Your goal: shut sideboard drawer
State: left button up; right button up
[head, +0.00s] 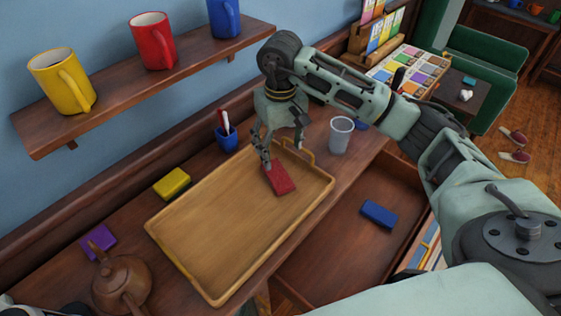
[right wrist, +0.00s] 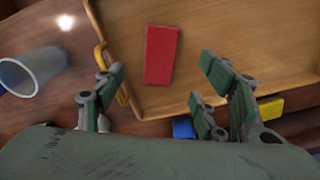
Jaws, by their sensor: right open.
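The sideboard (head: 345,172) runs diagonally along the wall. Its drawer (head: 325,240) is pulled out at the front right, with a blue block (head: 379,213) lying inside. My right gripper (head: 283,150) is open and empty above the far end of the wooden tray on the sideboard top, over a red block. In the right wrist view its fingers (right wrist: 160,88) are spread apart, with the red block beyond them. The gripper is well away from the drawer, and my right arm passes over the drawer's far end. My left gripper does not show.
The tray (head: 175,260) holds the red block (head: 280,179). Around it stand a clear cup (head: 341,135), a blue pen holder (head: 228,138), a yellow block (head: 171,184), a purple block (head: 98,241) and a teapot (head: 121,284). A shelf (head: 120,103) with mugs hangs above.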

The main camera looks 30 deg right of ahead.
aim_at(347, 254)
jog(key=k, duration=2)
